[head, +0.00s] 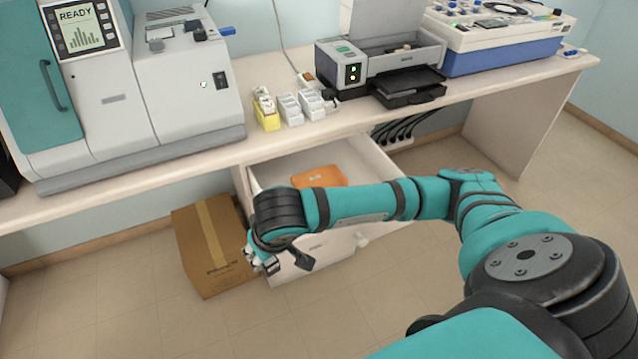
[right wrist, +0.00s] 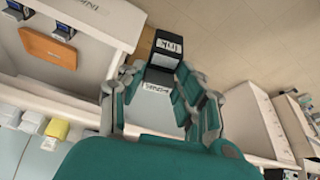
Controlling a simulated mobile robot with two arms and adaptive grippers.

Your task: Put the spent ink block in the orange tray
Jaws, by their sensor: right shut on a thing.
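My right gripper (right wrist: 155,80) is shut on a black block with white labels (right wrist: 165,48), the ink block, which shows between the fingertips in the right wrist view. In the head view my right gripper (head: 266,258) hangs in front of the open drawer, left of its middle; the block is hard to make out there. The orange tray (head: 322,178) lies inside the open drawer, behind my forearm, which hides part of it. The tray also shows at the upper left of the right wrist view (right wrist: 47,47), apart from the block. My left gripper is not in view.
The open drawer (head: 375,157) extends under the bench. A cardboard box (head: 213,250) stands on the floor left of it. On the bench are a yellow holder (head: 267,120), white holders (head: 290,110) and a printer-like machine (head: 400,65). Floor in front is clear.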

